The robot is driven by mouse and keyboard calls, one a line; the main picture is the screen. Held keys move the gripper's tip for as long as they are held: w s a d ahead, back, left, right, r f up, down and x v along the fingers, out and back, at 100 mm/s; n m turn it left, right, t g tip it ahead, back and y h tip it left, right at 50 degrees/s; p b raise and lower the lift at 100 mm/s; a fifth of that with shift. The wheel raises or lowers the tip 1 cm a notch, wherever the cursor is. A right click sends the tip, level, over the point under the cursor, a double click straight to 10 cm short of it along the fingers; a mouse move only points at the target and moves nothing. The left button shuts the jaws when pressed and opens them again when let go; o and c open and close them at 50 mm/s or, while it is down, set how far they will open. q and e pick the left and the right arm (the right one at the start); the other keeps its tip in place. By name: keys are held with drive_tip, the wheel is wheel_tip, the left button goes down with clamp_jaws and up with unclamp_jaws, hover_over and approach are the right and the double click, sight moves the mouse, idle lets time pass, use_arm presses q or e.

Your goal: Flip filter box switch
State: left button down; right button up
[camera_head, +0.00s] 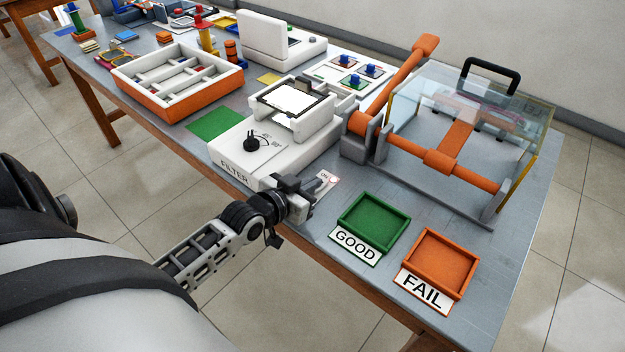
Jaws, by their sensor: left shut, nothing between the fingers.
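The white filter box (228,157) sits near the front edge of the table, with "FILTER" on its front and a black dial (251,144) on top. A framed bright white panel (290,98) stands in its raised rear part. A small white plate marked "ON" (326,179) shows at the box's right end, with a reddish spot on it. My left gripper (302,190) is shut and empty at the box's front right corner, close beside that plate. The gripper hides part of this corner, and I cannot make out the switch lever or whether they touch. My right gripper is not in view.
A green GOOD tray (343,238) and an orange FAIL tray (408,280) lie to the right on the grey table (503,262). Behind them stands a clear-covered device with orange bars (465,170). An orange-and-white compartment box (150,98) and green mat (215,124) are to the left.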

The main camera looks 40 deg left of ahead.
use_arm(q)
drive_tip(key=shift+s+f, duration=0.25)
drive_tip(key=shift+f, duration=0.2)
wheel_tip(320, 180, up, 6)
drive_tip(key=p, duration=0.6)
drive_tip(key=shift+b+v, duration=0.5)
drive_tip(key=shift+v, duration=0.55)
drive_tip(key=s+r, duration=0.4)
drive_tip(key=s, duration=0.1)
drive_tip(key=shift+s+a+r, duration=0.25)
drive_tip(key=shift+s+r, duration=0.05)
drive_tip(key=shift+r, duration=0.05)
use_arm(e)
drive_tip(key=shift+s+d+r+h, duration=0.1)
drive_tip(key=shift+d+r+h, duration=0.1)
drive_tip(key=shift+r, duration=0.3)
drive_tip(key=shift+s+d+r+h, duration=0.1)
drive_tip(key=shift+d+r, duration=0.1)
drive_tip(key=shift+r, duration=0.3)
use_arm(q)
drive_tip(key=s+d+f+g, duration=0.2)
drive_tip(key=s+d+f, duration=0.2)
drive_tip(key=d+f, duration=0.2)
drive_tip(key=s+d+f+m+g+h, duration=0.1)
drive_tip(key=s+d+f+g, duration=0.1)
drive_tip(key=s+d+f, duration=0.2)
drive_tip(key=d+f, duration=0.3)
drive_tip(key=d, duration=0.2)
drive_tip(key=shift+s+d+f+h, duration=0.15)
drive_tip(key=shift+s+h, duration=0.15)
